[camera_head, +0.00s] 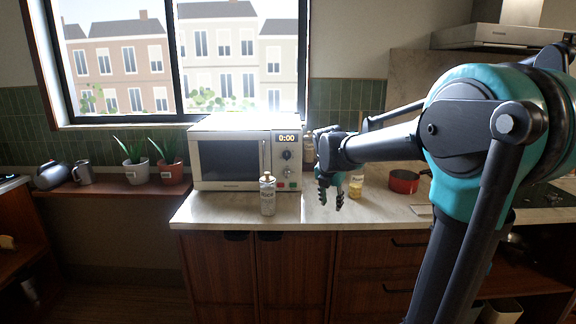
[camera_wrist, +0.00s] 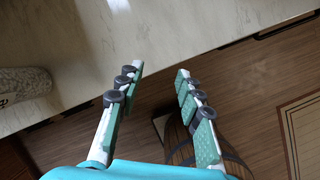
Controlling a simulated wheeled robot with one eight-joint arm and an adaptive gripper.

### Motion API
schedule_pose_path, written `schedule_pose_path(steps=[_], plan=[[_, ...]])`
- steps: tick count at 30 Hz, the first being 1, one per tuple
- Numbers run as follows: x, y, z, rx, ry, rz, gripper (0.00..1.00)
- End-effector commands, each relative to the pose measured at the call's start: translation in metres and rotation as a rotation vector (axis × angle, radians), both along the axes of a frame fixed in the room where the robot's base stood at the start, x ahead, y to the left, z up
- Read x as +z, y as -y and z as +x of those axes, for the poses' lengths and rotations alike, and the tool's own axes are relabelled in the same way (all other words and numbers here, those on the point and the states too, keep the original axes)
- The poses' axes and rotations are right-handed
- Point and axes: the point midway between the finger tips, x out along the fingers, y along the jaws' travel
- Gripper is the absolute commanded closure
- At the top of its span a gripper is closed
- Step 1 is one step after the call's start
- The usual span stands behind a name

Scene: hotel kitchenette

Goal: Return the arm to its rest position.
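My gripper (camera_head: 330,196) hangs fingers down above the front part of the counter, to the right of the bottle and in front of the microwave's right end. In the wrist view my gripper (camera_wrist: 160,85) has its two fingers apart with nothing between them. My arm reaches in from the right side of the head view, its forearm about level. Beneath the fingers the wrist view shows the counter edge and the wooden floor.
A white microwave (camera_head: 246,155) reading 0:00 stands on the counter (camera_head: 330,212). A pale bottle (camera_head: 267,195) stands before it. A red pot (camera_head: 404,181) and a yellowish jar (camera_head: 356,187) are to the right. Two potted plants (camera_head: 136,172) sit on the left shelf.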

Motion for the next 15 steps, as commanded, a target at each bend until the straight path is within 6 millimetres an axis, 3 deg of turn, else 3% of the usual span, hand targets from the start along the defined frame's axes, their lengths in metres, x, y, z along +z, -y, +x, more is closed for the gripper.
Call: schedule_pose_path(steps=[8,15], plan=[[-0.022,0.011,-0.028,-0.274,0.034,0.12,0.64],[-0.058,0.025,-0.074,-0.708,0.082,0.309,0.64]])
